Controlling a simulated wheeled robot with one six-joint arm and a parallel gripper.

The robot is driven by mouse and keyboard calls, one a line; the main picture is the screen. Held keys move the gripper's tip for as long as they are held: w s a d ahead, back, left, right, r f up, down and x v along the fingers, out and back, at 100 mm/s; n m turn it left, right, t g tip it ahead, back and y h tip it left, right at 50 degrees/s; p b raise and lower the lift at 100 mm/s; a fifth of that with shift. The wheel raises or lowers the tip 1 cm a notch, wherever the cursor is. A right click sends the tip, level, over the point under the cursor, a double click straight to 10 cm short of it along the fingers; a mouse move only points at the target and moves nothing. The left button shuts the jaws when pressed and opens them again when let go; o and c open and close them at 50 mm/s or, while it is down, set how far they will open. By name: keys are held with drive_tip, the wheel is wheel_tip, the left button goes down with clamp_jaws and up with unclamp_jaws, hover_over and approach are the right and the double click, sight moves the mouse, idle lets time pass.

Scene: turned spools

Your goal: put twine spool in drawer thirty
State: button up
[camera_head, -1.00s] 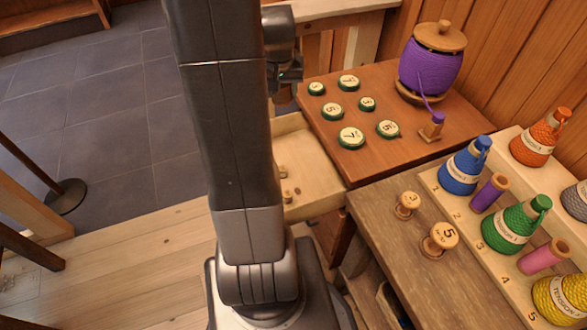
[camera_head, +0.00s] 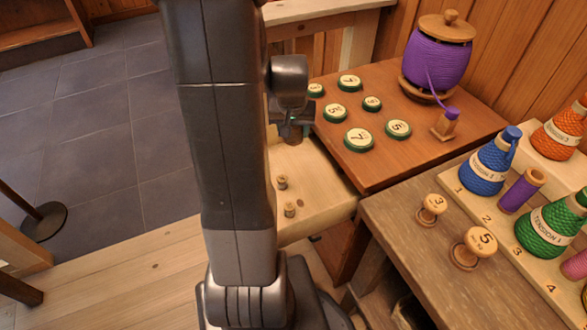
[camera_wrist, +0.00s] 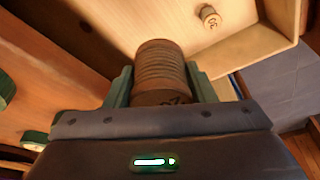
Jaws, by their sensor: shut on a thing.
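The twine spool (camera_wrist: 160,65), wound with grey-brown twine, is held between the green fingers of my gripper (camera_wrist: 160,82) in the wrist view. Its near wooden end carries a dark marking that I cannot read clearly. In the head view my gripper (camera_head: 294,128) is over the far part of an open pale wooden drawer (camera_head: 325,195); the spool cannot be made out there. In the wrist view the drawer (camera_wrist: 245,40) lies beyond and below the spool. A small wooden peg marked 30 (camera_wrist: 209,17) is in it.
A nearer bench (camera_head: 410,260) holds numbered knobs and coloured cones.

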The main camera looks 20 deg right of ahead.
sight(293, 171)
wheel_tip(293, 171, down, 15)
drive_tip(key=b, duration=0.3)
drive_tip(key=shift+r, duration=0.2)
drive_tip(key=o, duration=0.6)
drive_tip(key=shift+f, duration=0.2)
drive_tip(key=shift+c, duration=0.2)
drive_tip(key=o, duration=0.4)
drive_tip(key=shift+o, duration=0.2)
drive_tip(key=shift+r, duration=0.1)
drive_tip(key=p+v, duration=0.2)
drive_tip(key=v, duration=1)
drive_tip(key=shift+p, duration=0.4)
